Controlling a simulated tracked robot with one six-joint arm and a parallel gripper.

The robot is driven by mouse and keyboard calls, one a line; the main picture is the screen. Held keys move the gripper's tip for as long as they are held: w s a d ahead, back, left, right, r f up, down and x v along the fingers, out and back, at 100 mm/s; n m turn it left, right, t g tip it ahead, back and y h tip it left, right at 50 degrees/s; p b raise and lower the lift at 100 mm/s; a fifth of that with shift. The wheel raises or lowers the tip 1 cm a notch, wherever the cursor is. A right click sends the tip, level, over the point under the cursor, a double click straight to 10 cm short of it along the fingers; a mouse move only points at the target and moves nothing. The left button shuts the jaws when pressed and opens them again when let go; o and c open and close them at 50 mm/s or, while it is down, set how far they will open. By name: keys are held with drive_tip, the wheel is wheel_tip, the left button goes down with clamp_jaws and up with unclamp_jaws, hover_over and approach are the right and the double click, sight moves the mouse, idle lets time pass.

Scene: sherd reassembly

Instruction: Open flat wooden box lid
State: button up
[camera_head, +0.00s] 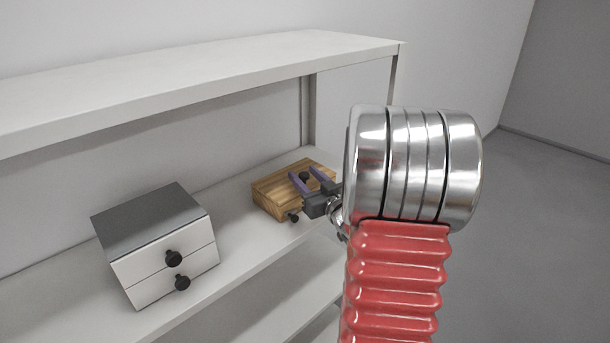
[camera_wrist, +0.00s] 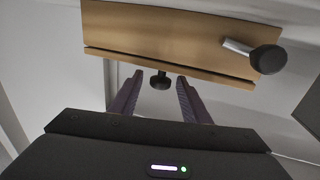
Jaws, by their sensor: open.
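The flat wooden box (camera_head: 272,200) sits on the middle shelf in the head view, with its lid closed. A dark knob (camera_head: 304,177) stands on the lid, and a second dark knob (camera_head: 293,217) sticks out of the front. In the wrist view the box's wooden face (camera_wrist: 170,35) fills the top, with a thin lid seam along its lower edge. The lid knob (camera_wrist: 160,83) shows between my fingertips, and the front knob (camera_wrist: 265,58) is at the right. My gripper (camera_head: 303,171) is open over the lid, purple fingers either side of the lid knob. I cannot tell whether they touch it.
A grey-topped white drawer unit (camera_head: 160,240) with two dark knobs stands left on the same shelf. An upper shelf board (camera_head: 200,85) runs above and behind. A shelf post (camera_head: 308,112) rises behind the box. Bare shelf lies between the box and the drawer unit.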

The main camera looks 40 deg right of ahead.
drive_tip(key=shift+w+d, duration=0.1)
drive_tip(key=shift+w, duration=0.4)
clamp_jaws()
drive_tip(key=shift+d, duration=0.1)
idle(0.3)
